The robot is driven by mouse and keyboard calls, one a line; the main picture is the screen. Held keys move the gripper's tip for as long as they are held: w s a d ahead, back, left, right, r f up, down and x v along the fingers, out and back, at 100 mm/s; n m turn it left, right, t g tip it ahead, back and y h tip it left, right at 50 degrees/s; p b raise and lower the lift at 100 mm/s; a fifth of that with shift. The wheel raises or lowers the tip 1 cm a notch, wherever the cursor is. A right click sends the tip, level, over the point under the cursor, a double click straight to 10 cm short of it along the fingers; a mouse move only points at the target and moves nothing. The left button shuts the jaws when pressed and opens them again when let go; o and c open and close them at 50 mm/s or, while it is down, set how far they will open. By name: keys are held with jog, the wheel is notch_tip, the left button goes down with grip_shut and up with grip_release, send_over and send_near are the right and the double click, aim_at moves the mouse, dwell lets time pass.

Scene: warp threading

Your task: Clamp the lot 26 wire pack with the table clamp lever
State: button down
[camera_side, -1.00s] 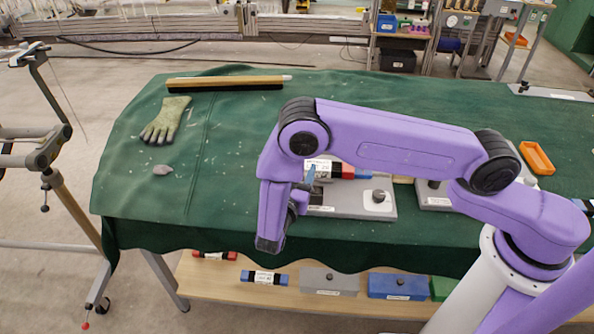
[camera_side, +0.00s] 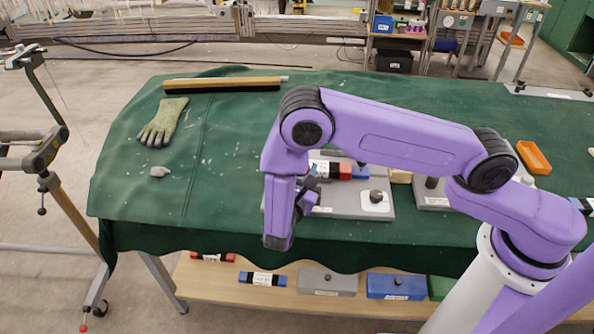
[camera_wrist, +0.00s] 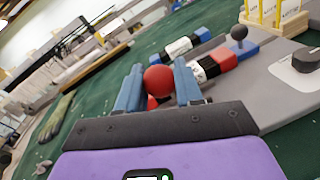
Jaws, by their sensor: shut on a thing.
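My gripper (camera_wrist: 158,88) has its two blue fingers on either side of a red ball knob (camera_wrist: 158,79), shut on it. In the side view my gripper (camera_side: 308,186) is low over the left part of a grey clamp plate (camera_side: 338,206), and my arm hides the knob there. A wire pack with a white label and a red section (camera_wrist: 222,58) lies just beyond the fingers in the wrist view; it also shows behind my gripper in the side view (camera_side: 345,172). Its lot number is too small to read.
A second labelled pack (camera_wrist: 180,47) lies farther back in the wrist view. A dark knob (camera_side: 376,196) stands on the plate's right. A glove (camera_side: 163,121), a grey lump (camera_side: 159,171) and a brush (camera_side: 225,83) lie left; an orange tray (camera_side: 534,157) lies right.

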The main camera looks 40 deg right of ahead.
jog(key=s+d+m, duration=0.2)
jog(key=m, duration=0.1)
jog(key=shift+r+y, duration=0.2)
jog(key=shift+y, duration=0.1)
jog(key=shift+s+d+f+m+y, duration=0.2)
jog(key=shift+s+d+f+m, duration=0.15)
jog(key=shift+s+d+m, duration=0.6)
jog(key=shift+s+d+f+m+y, duration=0.25)
jog(key=shift+s+d+m, duration=0.35)
jog(key=shift+m, duration=0.55)
jog(key=shift+f, duration=0.1)
jog(key=c, duration=0.8)
grip_release()
